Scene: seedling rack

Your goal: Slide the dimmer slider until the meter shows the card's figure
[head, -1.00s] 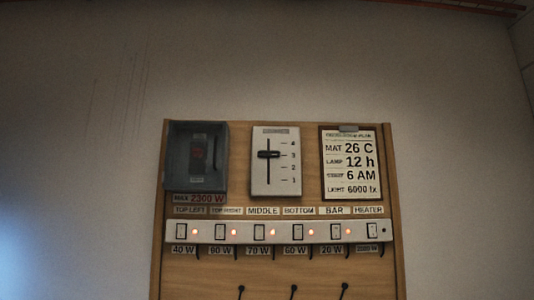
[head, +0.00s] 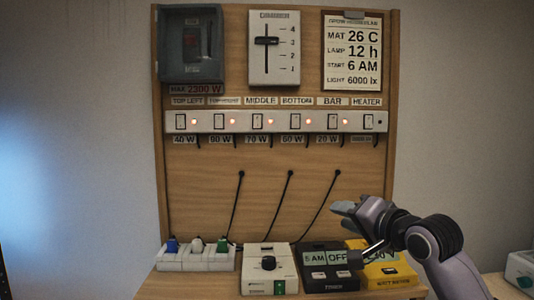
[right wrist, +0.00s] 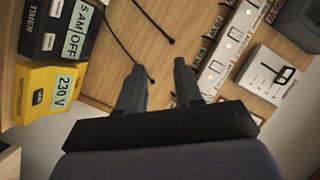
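The dimmer (head: 262,75) is a white plate with a vertical slot and a scale from 1 to 4. Its black slider knob (head: 267,41) stands at about 3, and the dimmer also shows in the right wrist view (right wrist: 258,84). The card (head: 351,80) reads MAT 26 C, LAMP 12 h, START 6 AM, LIGHT 6000 lx. The yellow watt meter (head: 385,278) shows 230 V, partly hidden by my right arm. My right gripper (head: 345,210) is below the dimmer, in front of the board's lower right; its fingers are apart and empty in the right wrist view (right wrist: 155,68). My left gripper is out of view.
A switch strip (head: 277,131) with several red lights runs under the dimmer. A dark breaker box (head: 172,70) is left. On the ledge are a socket strip (head: 190,262), a thermostat-like box (head: 268,284) and a timer (head: 318,272) reading 5 AM OFF. Cables hang on the board.

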